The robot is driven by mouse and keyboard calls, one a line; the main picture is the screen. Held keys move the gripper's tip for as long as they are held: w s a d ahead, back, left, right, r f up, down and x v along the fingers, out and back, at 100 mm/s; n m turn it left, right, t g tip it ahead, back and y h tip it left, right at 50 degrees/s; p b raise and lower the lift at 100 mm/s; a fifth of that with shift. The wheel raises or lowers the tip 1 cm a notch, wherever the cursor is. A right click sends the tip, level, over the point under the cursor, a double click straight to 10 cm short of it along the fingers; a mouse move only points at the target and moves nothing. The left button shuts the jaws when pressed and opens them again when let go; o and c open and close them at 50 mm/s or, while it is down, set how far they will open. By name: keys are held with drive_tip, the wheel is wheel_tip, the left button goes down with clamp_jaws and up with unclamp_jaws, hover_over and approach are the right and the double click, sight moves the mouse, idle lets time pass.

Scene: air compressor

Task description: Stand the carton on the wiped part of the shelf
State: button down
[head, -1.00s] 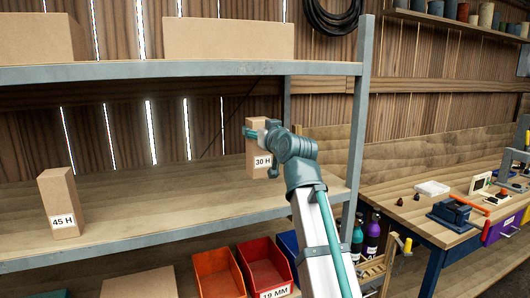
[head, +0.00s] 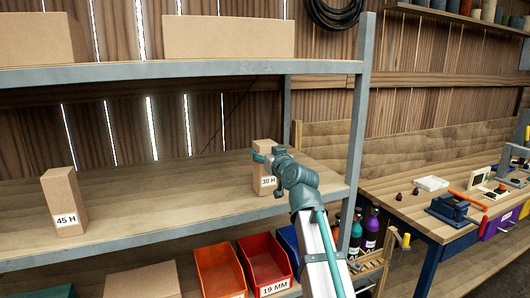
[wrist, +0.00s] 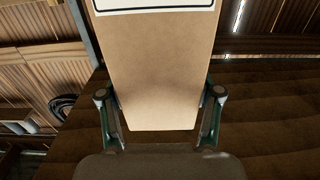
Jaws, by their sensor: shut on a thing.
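A tall brown carton labelled 30 H (head: 266,183) is upright over the right part of the middle shelf (head: 190,200). My gripper (head: 260,156) is shut on its upper part, coming in from the front right. In the wrist view the carton (wrist: 155,70) fills the space between my two fingers (wrist: 160,98). The carton's base is at the shelf board, but I cannot tell whether it touches. No clear border of a wiped part shows on the boards.
A second carton, labelled 45 H (head: 64,203), stands at the left of the same shelf. A grey post (head: 361,110) rises right of my gripper, and the upper shelf's edge (head: 180,69) runs above. The boards between the cartons are clear.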

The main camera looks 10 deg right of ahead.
drive_tip(key=shift+f, duration=0.1)
drive_tip(key=shift+c, duration=1.1)
unclamp_jaws()
drive_tip(key=shift+r, duration=0.25)
drive_tip(key=b+v, duration=0.3)
drive_tip(key=v, duration=0.9)
drive_tip(key=shift+f, duration=0.1)
